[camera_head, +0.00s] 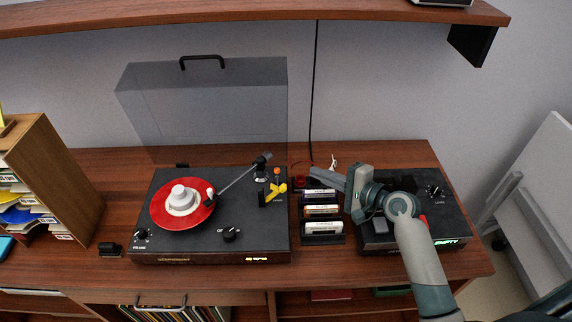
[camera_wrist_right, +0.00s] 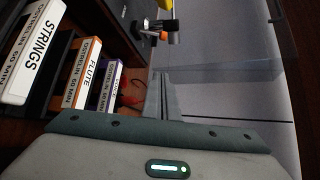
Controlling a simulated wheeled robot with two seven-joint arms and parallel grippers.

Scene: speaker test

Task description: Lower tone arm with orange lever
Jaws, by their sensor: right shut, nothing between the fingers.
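The turntable (camera_head: 262,225) sits on the wooden desk with a red record (camera_head: 172,216) on it. The tone arm (camera_head: 237,181) runs from its pivot at the back right to the record, its head over the record's right edge; I cannot tell whether it touches. The small orange-tipped lever (camera_head: 277,171) stands right of the pivot; its orange tip also shows in the right wrist view (camera_wrist_right: 164,36). My right gripper (camera_head: 313,173) is shut and empty, to the right of the lever and apart from it. Its fingers show in the right wrist view (camera_wrist_right: 167,95). My left gripper is out of view.
A yellow part (camera_head: 275,191) sits just in front of the lever. A rack of labelled cartridges (camera_head: 323,228) stands between the turntable and a second black device (camera_head: 455,215). The clear raised lid (camera_head: 205,105) stands behind the turntable. A shelf (camera_head: 250,14) hangs above.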

